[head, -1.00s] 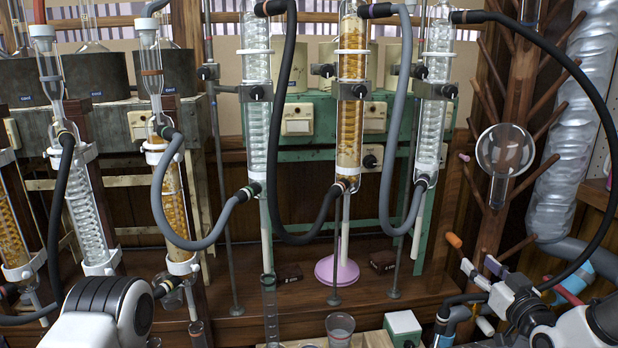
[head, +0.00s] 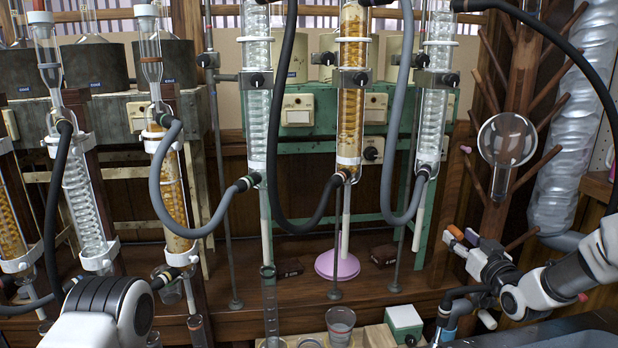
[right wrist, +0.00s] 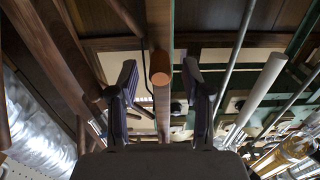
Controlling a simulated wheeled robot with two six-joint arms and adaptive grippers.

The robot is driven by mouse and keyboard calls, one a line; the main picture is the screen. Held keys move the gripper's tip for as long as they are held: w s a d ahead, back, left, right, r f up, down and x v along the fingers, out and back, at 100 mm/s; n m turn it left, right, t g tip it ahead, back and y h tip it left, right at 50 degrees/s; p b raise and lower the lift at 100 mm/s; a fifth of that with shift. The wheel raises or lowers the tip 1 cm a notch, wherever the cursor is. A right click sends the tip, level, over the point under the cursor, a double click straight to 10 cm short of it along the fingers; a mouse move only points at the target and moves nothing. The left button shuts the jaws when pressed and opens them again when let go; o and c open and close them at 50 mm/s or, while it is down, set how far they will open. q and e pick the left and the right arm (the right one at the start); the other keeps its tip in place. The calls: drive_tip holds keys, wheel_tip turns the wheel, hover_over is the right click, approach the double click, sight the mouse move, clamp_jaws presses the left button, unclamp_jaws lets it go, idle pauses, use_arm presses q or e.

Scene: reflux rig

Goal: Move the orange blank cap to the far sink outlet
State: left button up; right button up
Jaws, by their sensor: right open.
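The orange blank cap (head: 455,232) shows in the head view at the right, just at the fingertips of my right gripper (head: 460,240). In the right wrist view the cap (right wrist: 160,70) is a round orange end between the two dark fingers of my right gripper (right wrist: 160,80), with gaps on both sides. The fingers are open, and I cannot tell how far past the tips the cap lies. My left gripper is out of view; only part of my left arm shows at lower left. I cannot make out the far sink outlet; a dark sink edge (head: 570,328) shows at lower right.
A wooden drying rack (head: 525,100) with pegs and a hanging round flask (head: 506,140) stands above my right gripper. A black hose (head: 590,70) arches over it. Glass condensers (head: 352,90) with hoses fill the middle. A white-green box (head: 404,320) and beaker (head: 340,325) stand in front.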

idle(0.8)
clamp_jaws()
drive_tip(key=shift+s, duration=0.1)
drive_tip(key=shift+s+d+p, duration=0.2)
drive_tip(key=shift+s+p, duration=0.1)
drive_tip(key=shift+s, duration=1.15)
drive_tip(key=shift+s+d+p, duration=0.2)
drive_tip(key=shift+s+p, duration=0.1)
drive_tip(key=shift+s, duration=1.15)
